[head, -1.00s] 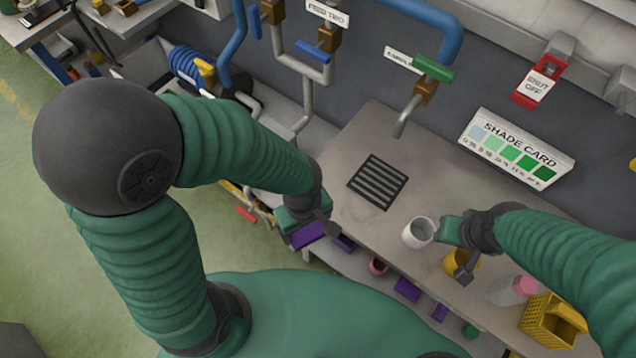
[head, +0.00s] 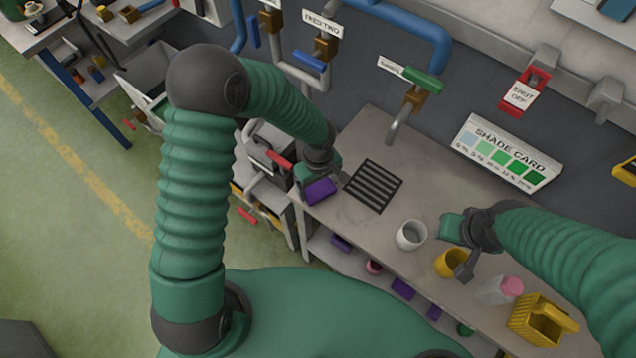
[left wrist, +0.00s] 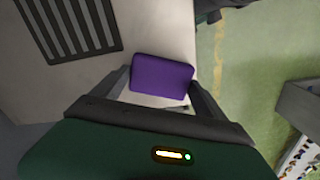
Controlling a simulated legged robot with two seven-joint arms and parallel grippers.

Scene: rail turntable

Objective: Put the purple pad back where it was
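The purple pad (head: 320,191) is at my left gripper (head: 328,186), over the left end of the bench top beside the black slotted grate (head: 373,186). In the left wrist view the pad (left wrist: 162,76) lies between the two fingers, which meet its sides; the gripper is shut on it. I cannot tell whether the pad touches the bench. My right gripper (head: 464,252) is beside the white mug (head: 411,235) and the yellow cup (head: 451,262); its finger opening is unclear.
The bench (head: 340,214) also bears a pink-capped bottle (head: 500,289) and a yellow basket (head: 540,323). Purple pieces (head: 402,289) lie on the lower shelf. A tap spout (head: 399,125) hangs over the back. A red-handled case (head: 270,160) stands left of the bench.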

